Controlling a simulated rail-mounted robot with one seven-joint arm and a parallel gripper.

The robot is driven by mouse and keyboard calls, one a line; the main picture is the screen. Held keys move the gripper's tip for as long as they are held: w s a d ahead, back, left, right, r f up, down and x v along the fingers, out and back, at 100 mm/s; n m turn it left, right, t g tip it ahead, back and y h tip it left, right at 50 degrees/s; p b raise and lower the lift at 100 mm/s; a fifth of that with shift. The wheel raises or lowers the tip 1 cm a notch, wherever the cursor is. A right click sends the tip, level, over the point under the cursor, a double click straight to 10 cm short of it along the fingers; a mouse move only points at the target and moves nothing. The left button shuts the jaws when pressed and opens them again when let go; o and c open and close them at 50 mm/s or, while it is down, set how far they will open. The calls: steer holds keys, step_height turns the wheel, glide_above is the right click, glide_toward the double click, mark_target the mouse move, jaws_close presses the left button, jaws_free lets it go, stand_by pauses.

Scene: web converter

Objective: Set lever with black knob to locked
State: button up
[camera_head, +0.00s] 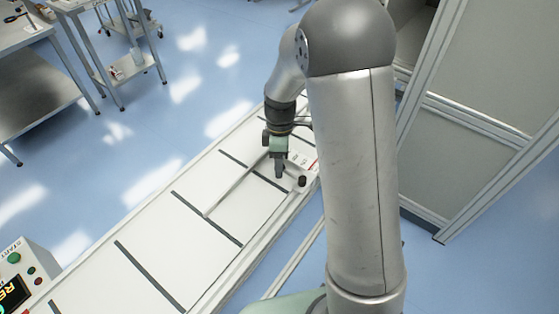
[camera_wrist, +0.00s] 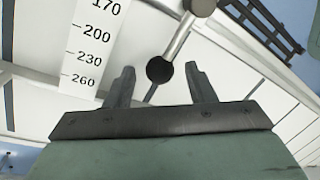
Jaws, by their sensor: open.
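The lever's round black knob (camera_wrist: 159,70) shows in the wrist view between the two finger tips, with a gap on each side. The lever's metal rod (camera_wrist: 178,40) runs from the knob up and right to a round silver end at the top edge. My gripper (camera_wrist: 160,68) is open with nothing held; I cannot tell its depth to the knob from this view. The lever's rod and any lock marking are not clear there.
A white scale (camera_wrist: 97,35) with printed numbers lies left of the lever. The long white machine bed (camera_head: 150,240) with dark cross bars runs below my arm. A control panel (camera_head: 20,275) is at the lower left. A framed cabinet (camera_head: 480,130) stands at the right.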

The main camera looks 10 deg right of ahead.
steer(key=shift+s+f, duration=0.1)
steer(key=shift+f, duration=0.2)
jaws_close()
